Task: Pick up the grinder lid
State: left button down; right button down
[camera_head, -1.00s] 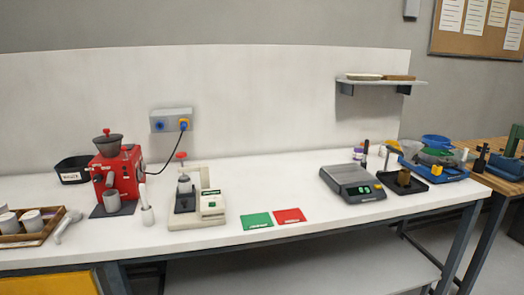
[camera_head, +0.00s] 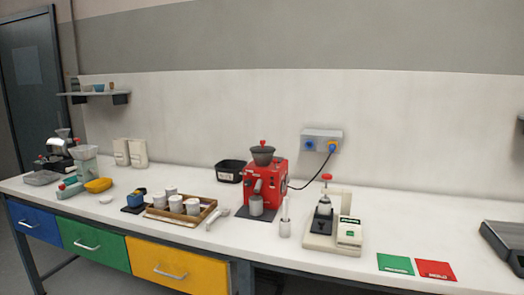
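The red grinder (camera_head: 270,181) stands on the white bench near the middle of the head view. Its dark hopper is on top, and the grinder lid (camera_head: 263,150) sits on the hopper with a small red knob above it. A grey cup (camera_head: 256,205) is at the grinder's front. Neither of my grippers shows in the head view.
A wooden tray (camera_head: 155,212) with several white cups stands left of the grinder, and a black bin (camera_head: 230,171) behind it. A white brush-like tool (camera_head: 285,222) and a beige press device (camera_head: 325,245) stand to the right. A power socket (camera_head: 322,140) is on the wall, its cable running to the grinder.

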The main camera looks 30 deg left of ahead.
aim_at(260, 150)
jog(key=i+j, duration=0.25)
jog(key=i, duration=0.15)
jog(key=i+j+u, duration=0.1)
jog(key=u, duration=0.3)
jog(key=i+u, duration=0.25)
jog(key=u, duration=0.15)
jog(key=i+u, duration=0.2)
jog(key=u, duration=0.2)
